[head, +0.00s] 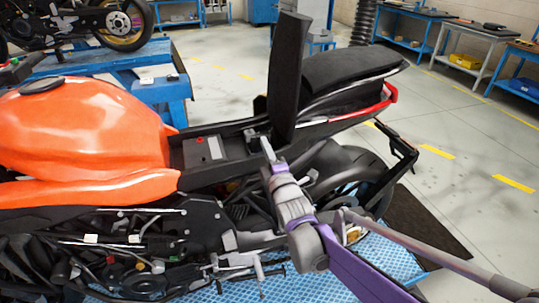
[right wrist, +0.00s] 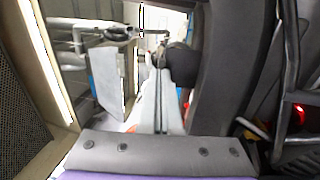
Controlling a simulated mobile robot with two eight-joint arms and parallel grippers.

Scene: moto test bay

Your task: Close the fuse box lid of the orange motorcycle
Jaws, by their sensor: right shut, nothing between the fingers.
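The orange motorcycle (head: 90,125) stands across the left and middle of the head view. Its seat bay is uncovered, with a black battery-like block (head: 203,152) in it. Behind the block is a small dark part (head: 256,137), likely the fuse box; its lid cannot be made out clearly. My right gripper (head: 267,146) reaches up from below, its tip beside this part; I cannot tell whether they touch. In the right wrist view its fingers (right wrist: 161,88) are together and empty. My left gripper is not in view.
A tall dark panel (head: 289,80) stands upright just behind the gripper tip; a large dark panel (right wrist: 233,70) is close at right in the wrist view. The rear seat (head: 350,68) is behind. A blue workbench (head: 160,88) stands beyond the motorcycle. The floor at right is open.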

